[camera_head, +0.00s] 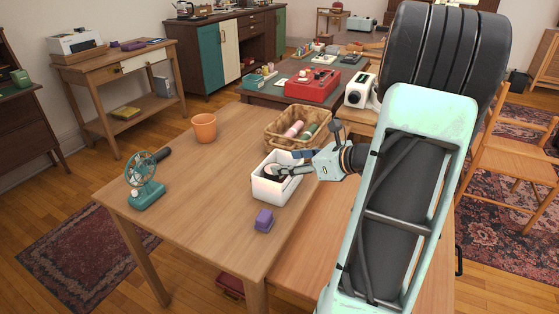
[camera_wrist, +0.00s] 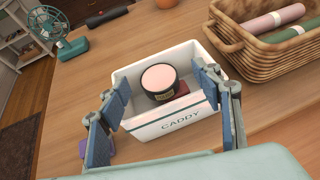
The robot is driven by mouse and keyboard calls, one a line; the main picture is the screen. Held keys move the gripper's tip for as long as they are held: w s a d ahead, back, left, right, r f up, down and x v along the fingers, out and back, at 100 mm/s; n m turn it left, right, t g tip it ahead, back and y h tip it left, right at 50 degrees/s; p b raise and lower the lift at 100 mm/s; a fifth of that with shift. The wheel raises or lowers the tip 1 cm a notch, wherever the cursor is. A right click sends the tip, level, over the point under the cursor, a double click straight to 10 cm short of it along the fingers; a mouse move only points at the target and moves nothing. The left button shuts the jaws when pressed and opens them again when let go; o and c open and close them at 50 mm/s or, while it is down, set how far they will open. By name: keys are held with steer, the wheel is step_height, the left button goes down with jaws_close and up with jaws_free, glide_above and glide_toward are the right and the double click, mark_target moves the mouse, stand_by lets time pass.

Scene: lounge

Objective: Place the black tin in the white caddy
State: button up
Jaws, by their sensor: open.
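The white caddy (camera_head: 273,191), lettered CADDY on its front wall in the wrist view (camera_wrist: 150,130), stands on the wooden table. A round black tin with a pale pink top (camera_wrist: 158,80) is inside it, and a dark red item (camera_wrist: 182,89) shows beside or partly under the tin. My gripper (camera_wrist: 163,84) is open over the caddy, with one finger on each side of the tin and a visible gap to it. In the head view my gripper (camera_head: 284,169) reaches over the caddy from the right and hides part of its inside.
A wicker basket (camera_head: 275,136) with pink and green rolls stands close behind the caddy. A purple block (camera_head: 264,220) lies in front of it. An orange cup (camera_head: 204,128) and a teal fan (camera_head: 146,182) stand to the left. The table's middle left is clear.

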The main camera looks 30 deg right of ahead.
steer(key=p+v, duration=0.1)
steer(key=v, duration=0.6)
steer(key=shift+s, duration=0.3)
steer(key=shift+r, duration=0.15)
